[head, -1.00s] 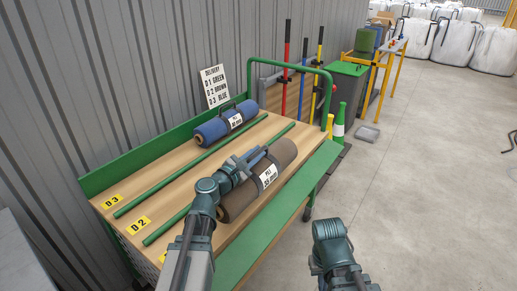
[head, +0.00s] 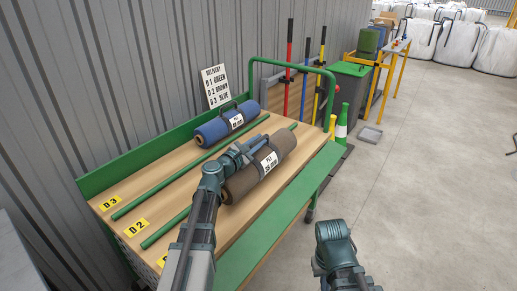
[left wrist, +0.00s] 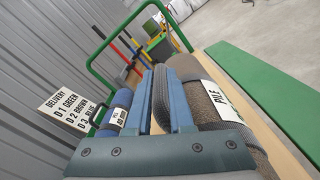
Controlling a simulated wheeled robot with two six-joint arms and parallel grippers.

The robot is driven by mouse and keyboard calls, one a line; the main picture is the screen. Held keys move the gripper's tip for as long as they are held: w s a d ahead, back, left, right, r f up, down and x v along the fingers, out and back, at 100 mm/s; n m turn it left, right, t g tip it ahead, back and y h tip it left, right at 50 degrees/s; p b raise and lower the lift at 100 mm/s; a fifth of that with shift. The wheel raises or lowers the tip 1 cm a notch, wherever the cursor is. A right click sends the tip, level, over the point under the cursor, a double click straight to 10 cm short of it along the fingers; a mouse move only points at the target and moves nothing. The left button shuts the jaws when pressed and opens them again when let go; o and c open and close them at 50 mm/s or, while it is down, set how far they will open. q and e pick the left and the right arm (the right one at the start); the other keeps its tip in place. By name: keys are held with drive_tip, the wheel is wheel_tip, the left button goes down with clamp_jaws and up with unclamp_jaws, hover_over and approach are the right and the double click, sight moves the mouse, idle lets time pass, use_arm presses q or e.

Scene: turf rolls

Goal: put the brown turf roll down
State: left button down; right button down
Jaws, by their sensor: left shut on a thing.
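My left gripper (head: 252,150) is shut on the dark carry strap of the brown turf roll (head: 240,185). The roll has a white label and lies lengthwise along the cart's wooden deck (head: 180,185). In the head view it covers the middle of the front green divider bar (head: 166,226); I cannot tell whether it touches the deck. In the left wrist view the blue fingers (left wrist: 162,100) close on the strap beside the brown roll (left wrist: 205,95). The yellow D2 tag (head: 137,228) is at the deck's near end. My right gripper is out of sight.
A blue turf roll (head: 211,131) lies in the back lane, beyond the rear green bar (head: 190,167). A delivery sign (head: 216,86) lists D1 green, D2 brown, D3 blue. A green hoop handle (head: 300,66) stands at the far end. The D2 lane between the bars shows bare wood.

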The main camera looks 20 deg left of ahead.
use_arm(q)
drive_tip(key=shift+w+a+f, duration=0.15)
drive_tip(key=shift+w+a, duration=0.05)
drive_tip(key=shift+w, duration=0.55)
drive_tip(key=shift+s+f+b, duration=0.1)
drive_tip(key=shift+f+b, duration=0.4)
drive_tip(key=shift+b, duration=0.15)
drive_tip(key=shift+f+b, duration=1.15)
drive_tip(key=shift+f, duration=0.2)
drive_tip(key=c, duration=0.8)
unclamp_jaws()
drive_tip(key=shift+r, duration=0.15)
